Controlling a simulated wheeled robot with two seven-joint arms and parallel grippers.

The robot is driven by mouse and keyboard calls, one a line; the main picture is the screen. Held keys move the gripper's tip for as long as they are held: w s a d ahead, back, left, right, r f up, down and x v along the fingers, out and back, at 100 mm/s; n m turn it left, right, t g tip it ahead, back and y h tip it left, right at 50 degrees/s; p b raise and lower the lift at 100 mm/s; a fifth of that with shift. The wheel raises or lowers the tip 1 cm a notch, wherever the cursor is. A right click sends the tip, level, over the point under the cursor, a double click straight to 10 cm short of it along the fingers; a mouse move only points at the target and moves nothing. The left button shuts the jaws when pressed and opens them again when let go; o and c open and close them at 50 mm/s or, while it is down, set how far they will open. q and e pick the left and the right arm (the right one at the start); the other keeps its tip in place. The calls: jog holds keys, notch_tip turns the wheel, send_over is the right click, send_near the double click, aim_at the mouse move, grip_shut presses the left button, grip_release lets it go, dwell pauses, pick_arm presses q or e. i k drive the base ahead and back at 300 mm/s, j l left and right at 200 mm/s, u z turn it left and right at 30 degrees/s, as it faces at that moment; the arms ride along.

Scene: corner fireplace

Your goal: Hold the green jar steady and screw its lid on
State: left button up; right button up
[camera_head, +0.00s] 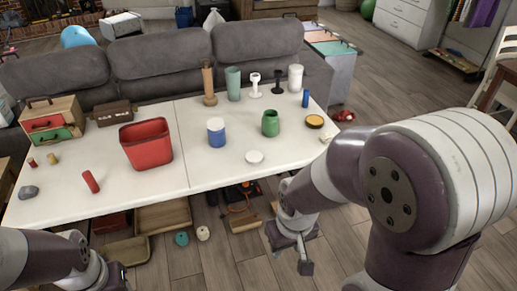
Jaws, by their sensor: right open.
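A green jar (270,123) stands upright on the right part of the white table (215,177), and its top looks uncovered. A flat white round lid (254,156) lies on the table in front of it. A dark disc with a yellow top (314,121) lies to the jar's right; I cannot tell which of the two belongs to the jar. My right gripper (305,262) is open and empty, off the table's front edge and lower right of the jar. My left arm shows at the lower left; its fingers are out of the picture.
A blue and white jar (216,132) stands left of the green jar. Behind are a tall green cup (233,83), a wooden bottle (208,84) and a white cup (295,78). A red bin (146,143) stands further left. The front right tabletop is clear.

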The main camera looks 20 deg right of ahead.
aim_at(270, 118)
jog(key=i+l+u, duration=0.35)
jog(key=i+l, duration=0.15)
jog(key=i+l+u, duration=0.2)
jog(key=l, duration=0.2)
jog(key=i+l+u, duration=0.35)
jog(key=l, duration=0.4)
jog(key=i+l+u, duration=0.15)
jog(key=l, duration=0.25)
jog(key=i, duration=0.05)
